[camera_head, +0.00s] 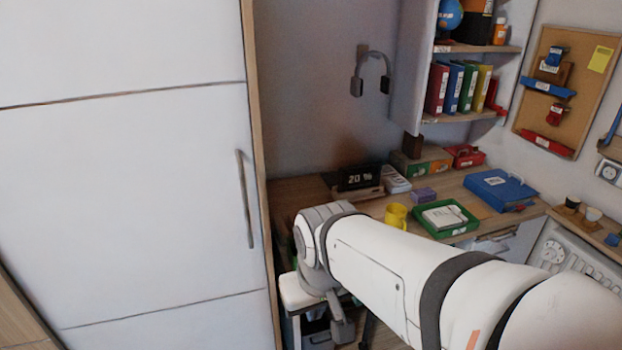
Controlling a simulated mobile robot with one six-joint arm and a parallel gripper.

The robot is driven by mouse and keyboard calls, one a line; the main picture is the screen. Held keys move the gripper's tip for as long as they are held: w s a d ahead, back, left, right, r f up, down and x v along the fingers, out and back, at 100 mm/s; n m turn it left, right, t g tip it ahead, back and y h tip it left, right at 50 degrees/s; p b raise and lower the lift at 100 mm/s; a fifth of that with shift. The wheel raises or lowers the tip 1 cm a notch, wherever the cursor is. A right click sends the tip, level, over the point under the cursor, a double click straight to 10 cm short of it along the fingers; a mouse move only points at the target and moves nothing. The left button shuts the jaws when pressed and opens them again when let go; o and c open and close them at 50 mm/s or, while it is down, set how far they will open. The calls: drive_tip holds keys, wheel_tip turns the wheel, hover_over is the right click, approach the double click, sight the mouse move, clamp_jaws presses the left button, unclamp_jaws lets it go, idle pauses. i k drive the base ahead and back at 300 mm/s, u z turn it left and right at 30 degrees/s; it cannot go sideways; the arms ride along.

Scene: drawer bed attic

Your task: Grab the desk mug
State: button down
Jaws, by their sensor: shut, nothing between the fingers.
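The yellow mug (396,216) stands upright on the wooden desk (300,190), just left of a green tray (452,231). Its lower part is close to the upper edge of my white arm in the picture. My arm crosses the foreground from the lower right to a rounded joint left of the mug. Nothing is seen touching the mug.
A dark clock (358,178), small boxes and a blue binder (499,189) stand on the desk. The green tray holds a pale item. A tall white cabinet (130,190) bounds the left. Wall shelves (470,48) with books hang above.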

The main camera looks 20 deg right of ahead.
sight(395, 213)
drive_tip(key=z, duration=1.5)
drive_tip(key=i, duration=0.15)
drive_tip(key=u, duration=0.35)
drive_tip(key=k, duration=0.5)
drive_tip(key=u, duration=0.35)
drive_tip(key=i, duration=1.2)
drive_tip(key=u, duration=0.05)
